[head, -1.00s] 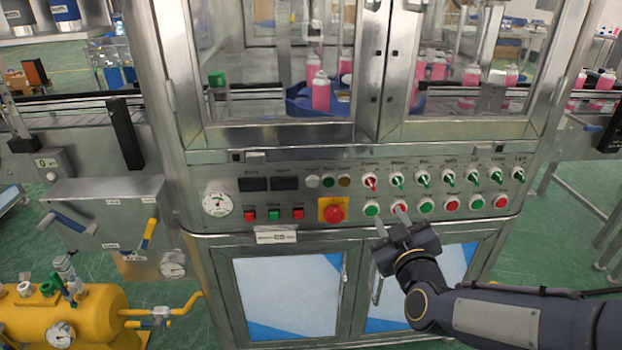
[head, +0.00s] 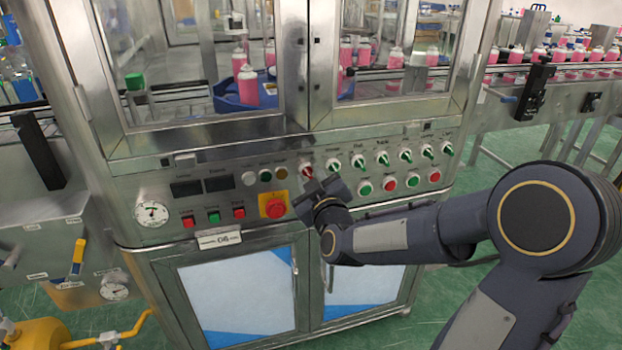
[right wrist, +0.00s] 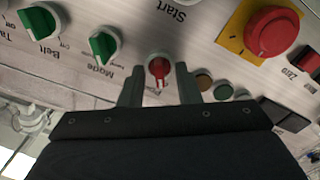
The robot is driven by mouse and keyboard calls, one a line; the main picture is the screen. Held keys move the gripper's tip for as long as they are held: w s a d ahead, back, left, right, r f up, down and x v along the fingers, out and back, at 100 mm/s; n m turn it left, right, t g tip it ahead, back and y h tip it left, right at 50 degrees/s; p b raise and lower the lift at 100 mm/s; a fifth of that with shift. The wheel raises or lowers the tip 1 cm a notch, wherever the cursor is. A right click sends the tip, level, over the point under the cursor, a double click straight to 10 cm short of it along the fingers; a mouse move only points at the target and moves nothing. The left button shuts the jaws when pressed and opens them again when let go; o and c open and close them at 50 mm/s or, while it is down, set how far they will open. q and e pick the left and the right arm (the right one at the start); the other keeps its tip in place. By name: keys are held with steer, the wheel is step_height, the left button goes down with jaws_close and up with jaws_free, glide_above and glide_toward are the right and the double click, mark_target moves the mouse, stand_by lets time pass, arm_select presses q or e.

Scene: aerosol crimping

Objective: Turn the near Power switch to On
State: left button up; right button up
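The Power switch is a small red rotary knob on a white collar, at the left end of the switch row in the head view (head: 307,169). In the right wrist view it (right wrist: 159,69) sits between my fingers, with its handle roughly upright in the picture. Its label is partly hidden. My right gripper (head: 308,188) is at the panel just below the knob; in the right wrist view its two fingers (right wrist: 159,85) stand apart, one on each side of the knob, with visible gaps. Contact is not visible. My left gripper is not in view.
Green rotary switches (head: 359,161) continue the row to the right, with the Mode switch (right wrist: 104,44) closest. A red emergency button (head: 274,205) on a yellow plate is at lower left. Green and red push buttons (head: 364,187) sit below the row. Glass doors are above.

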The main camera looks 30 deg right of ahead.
steer(key=shift+c, duration=0.3)
jaws_close()
steer(key=m+b, duration=0.2)
steer(key=shift+f+m, duration=0.15)
steer(key=shift+m, duration=0.15)
steer(key=m+b, duration=0.2)
steer(key=shift+m+b, duration=0.3)
steer(key=m+b, duration=0.2)
steer(key=m, duration=0.2)
steer(key=shift+b, duration=0.4)
steer(key=shift+m+b, duration=0.75)
steer(key=shift+m, duration=0.65)
